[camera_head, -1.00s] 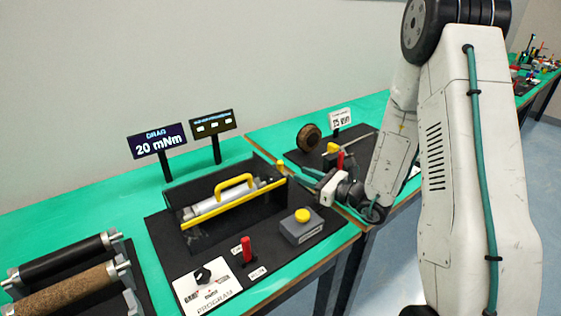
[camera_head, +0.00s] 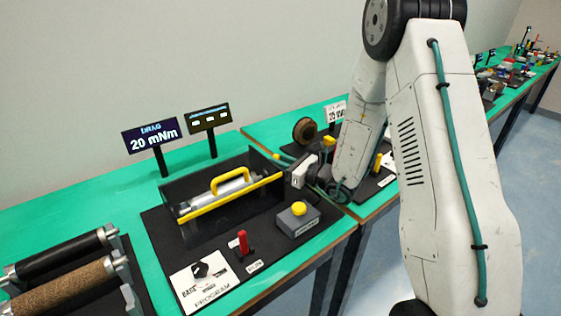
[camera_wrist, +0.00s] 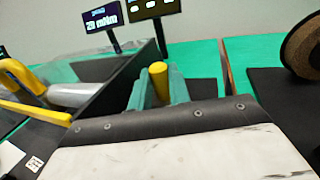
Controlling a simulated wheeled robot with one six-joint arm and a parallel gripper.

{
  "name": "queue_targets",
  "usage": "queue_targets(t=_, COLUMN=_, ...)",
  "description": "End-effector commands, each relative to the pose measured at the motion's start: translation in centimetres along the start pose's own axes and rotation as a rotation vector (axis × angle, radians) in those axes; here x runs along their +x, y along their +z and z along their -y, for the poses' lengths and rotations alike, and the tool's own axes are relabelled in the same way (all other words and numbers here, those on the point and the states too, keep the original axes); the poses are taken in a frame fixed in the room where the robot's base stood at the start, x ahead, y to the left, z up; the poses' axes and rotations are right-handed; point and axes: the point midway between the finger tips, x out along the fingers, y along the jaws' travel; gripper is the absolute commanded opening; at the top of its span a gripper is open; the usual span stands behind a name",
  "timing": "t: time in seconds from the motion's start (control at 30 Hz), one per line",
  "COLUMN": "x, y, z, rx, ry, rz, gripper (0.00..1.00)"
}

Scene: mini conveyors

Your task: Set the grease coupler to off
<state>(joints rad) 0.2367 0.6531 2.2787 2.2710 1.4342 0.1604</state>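A yellow knob (camera_head: 276,157) stands at the right end of the dark open box. It also shows in the wrist view (camera_wrist: 158,80) as an upright yellow cylinder. My gripper (camera_head: 285,159) reaches it from the right, its teal fingers (camera_wrist: 160,92) on either side of the knob. I cannot tell whether the fingers touch it.
The dark box (camera_head: 232,222) holds a metal roller under a yellow handle (camera_head: 231,178). A grey box with a yellow button (camera_head: 299,208) and a black knob on a PROGRAM plate (camera_head: 200,270) are in front. A screen (camera_head: 152,137) reads DRAG 20 mNm. Two rollers lie left.

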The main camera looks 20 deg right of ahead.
Motion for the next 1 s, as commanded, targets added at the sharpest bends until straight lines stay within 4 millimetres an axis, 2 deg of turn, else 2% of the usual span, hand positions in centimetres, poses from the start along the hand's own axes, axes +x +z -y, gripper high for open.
queue_targets(t=0.17, x=-0.1, y=0.0, z=0.2, rx=-0.001, ry=0.000, rz=0.000, gripper=0.00)
queue_targets(t=0.4, x=-1.0, y=0.1, z=3.1, rx=-0.002, ry=-0.004, rz=0.002, gripper=0.00)
queue_targets(t=0.67, x=-1.1, y=0.1, z=3.4, rx=-0.002, ry=-0.007, rz=0.001, gripper=0.00)
queue_targets(t=0.7, x=-1.2, y=0.1, z=3.5, rx=-0.002, ry=-0.008, rz=0.002, gripper=0.28)
queue_targets(t=1.0, x=-1.0, y=0.1, z=3.2, rx=-0.001, ry=-0.003, rz=0.001, gripper=0.28)
